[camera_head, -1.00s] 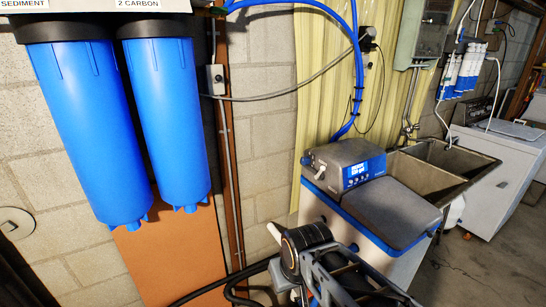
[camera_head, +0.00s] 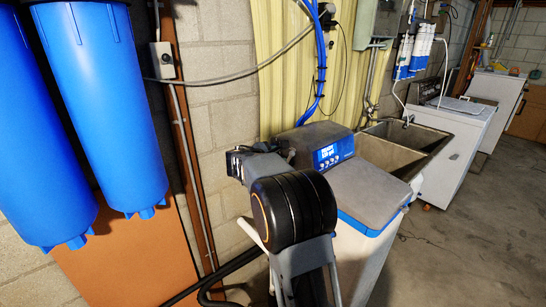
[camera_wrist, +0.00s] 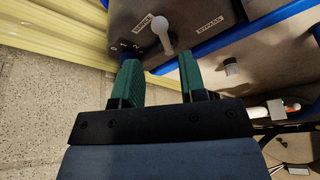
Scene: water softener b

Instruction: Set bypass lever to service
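The water softener's control head (camera_head: 322,147) has a lit blue display. In the wrist view its dark face (camera_wrist: 185,12) carries a white bypass lever (camera_wrist: 162,36), with a round knob at its upper part. A SERVICE label (camera_wrist: 143,23) is just left of the lever and a BYPASS label (camera_wrist: 209,25) is farther right. My gripper (camera_wrist: 159,63) is open, its two green fingers apart. The lever's lower part lies just ahead of the gap between them; I see no clear contact. In the head view my gripper (camera_head: 245,163) is beside the control head, and my wrist hides the lever.
Two blue filter housings (camera_head: 105,110) hang on the block wall at left. Blue hoses (camera_head: 321,70) run down behind the softener. A utility sink (camera_head: 393,150) stands to its right. Open floor (camera_head: 470,230) lies at right.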

